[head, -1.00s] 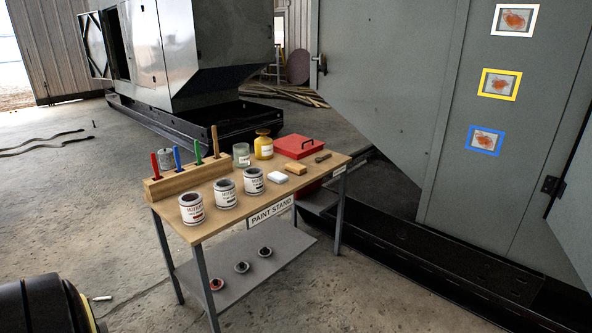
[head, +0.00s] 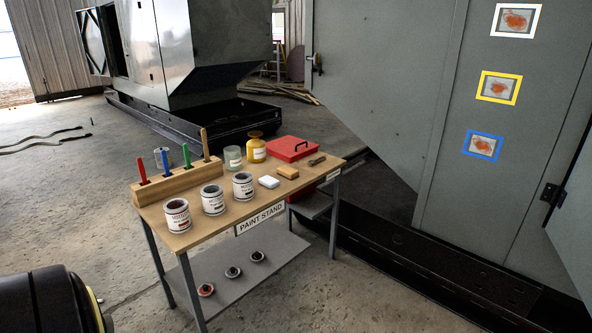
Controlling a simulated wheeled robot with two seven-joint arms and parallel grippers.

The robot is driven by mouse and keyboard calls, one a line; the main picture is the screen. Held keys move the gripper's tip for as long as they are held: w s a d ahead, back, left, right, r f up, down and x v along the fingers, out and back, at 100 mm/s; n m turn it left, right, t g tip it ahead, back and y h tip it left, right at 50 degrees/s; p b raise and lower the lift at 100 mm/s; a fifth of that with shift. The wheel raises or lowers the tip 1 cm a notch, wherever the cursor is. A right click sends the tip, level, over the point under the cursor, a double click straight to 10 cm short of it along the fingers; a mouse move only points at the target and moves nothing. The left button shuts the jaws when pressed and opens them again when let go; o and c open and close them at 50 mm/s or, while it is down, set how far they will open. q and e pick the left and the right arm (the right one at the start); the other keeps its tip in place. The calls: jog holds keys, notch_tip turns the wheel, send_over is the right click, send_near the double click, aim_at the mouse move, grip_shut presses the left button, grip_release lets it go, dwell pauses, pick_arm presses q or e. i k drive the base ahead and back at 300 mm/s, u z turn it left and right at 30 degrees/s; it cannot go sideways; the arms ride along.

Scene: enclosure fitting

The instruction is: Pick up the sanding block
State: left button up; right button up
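A tan block (head: 288,173), which looks like the sanding block, lies flat on the wooden top of the paint stand (head: 225,209) in the head view. It is toward the right half of the top. A white block (head: 268,182) lies just left of it, and a dark-headed brush or scraper (head: 317,161) lies to its right. The tan block is unobstructed from above. Neither of my grippers is in the head view, so nothing is seen touching the block.
Several paint cans (head: 214,200) stand along the front edge. A rack with coloured handles (head: 178,184), a glass jar (head: 233,157), a yellow container (head: 256,150) and a red box (head: 291,149) stand behind. Small lidded items (head: 232,272) sit on the lower shelf. A grey enclosure (head: 400,90) rises at right.

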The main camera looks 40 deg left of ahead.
aim_at(286, 171)
jog(key=u, duration=0.15)
jog(key=i, duration=1.85)
jog(key=u, duration=1.3)
jog(key=i, duration=1.65)
jog(key=u, duration=1)
